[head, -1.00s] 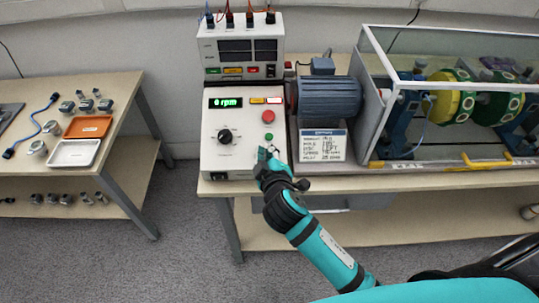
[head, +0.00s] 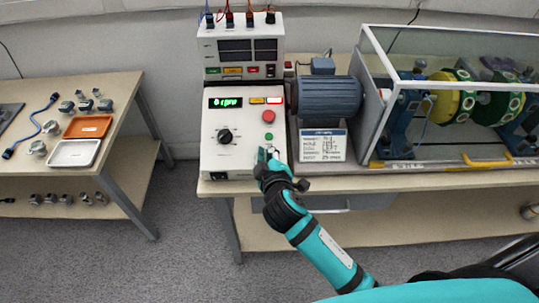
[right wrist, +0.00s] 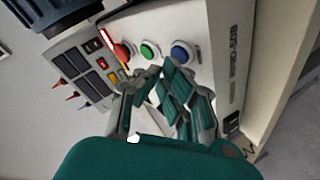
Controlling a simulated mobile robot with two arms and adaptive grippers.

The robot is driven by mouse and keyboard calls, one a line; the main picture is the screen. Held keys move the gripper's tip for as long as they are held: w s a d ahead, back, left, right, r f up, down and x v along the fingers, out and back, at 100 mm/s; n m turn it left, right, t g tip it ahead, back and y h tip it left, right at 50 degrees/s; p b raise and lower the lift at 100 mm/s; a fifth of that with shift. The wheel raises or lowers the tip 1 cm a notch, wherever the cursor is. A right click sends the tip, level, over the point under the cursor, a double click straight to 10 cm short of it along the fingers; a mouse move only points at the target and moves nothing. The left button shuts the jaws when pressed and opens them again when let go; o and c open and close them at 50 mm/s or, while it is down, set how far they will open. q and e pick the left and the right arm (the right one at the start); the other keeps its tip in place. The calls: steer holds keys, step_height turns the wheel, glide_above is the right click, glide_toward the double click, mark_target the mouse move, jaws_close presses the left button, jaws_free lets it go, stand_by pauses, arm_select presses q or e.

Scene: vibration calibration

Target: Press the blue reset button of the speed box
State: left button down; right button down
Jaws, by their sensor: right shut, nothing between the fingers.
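The speed box (head: 213,140) is a white box on the bench, with a lit green display (head: 226,103), a black knob (head: 225,136), a red button (head: 268,117) and a green button (head: 269,136). The blue button (right wrist: 183,52) shows in the right wrist view, beside the green one. In the head view my right gripper hides it. My right gripper (head: 268,155) is shut and empty at the lower right of the panel. In the right wrist view its fingertips (right wrist: 163,75) are close to the blue button; I cannot tell whether they touch it. My left gripper is out of view.
A meter box (head: 241,45) with cables stands behind the speed box. A blue motor (head: 328,97) and a label card (head: 323,145) are to its right, then a glass-walled rig (head: 368,100). A side table (head: 120,90) with trays stands at the left.

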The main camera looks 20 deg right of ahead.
steer(key=shift+w+f, duration=0.2)
steer(key=shift+f, duration=0.2)
stand_by(0.3)
steer(key=shift+r, duration=0.1)
steer(key=shift+s+r+p, duration=0.35)
steer(key=shift+r+p, duration=0.3)
steer(key=shift+r, duration=0.05)
steer(key=shift+s+a+r+p, duration=0.1)
steer(key=shift+s+r+p, duration=0.05)
steer(key=shift+r+p, duration=0.35)
steer(key=r+p, duration=0.1)
steer(key=s+r+p, duration=0.1)
steer(key=r+p, duration=0.1)
steer(key=shift+s+a+r+p, duration=0.25)
steer(key=shift+s+p, duration=0.05)
steer(key=shift+s, duration=0.1)
stand_by(0.4)
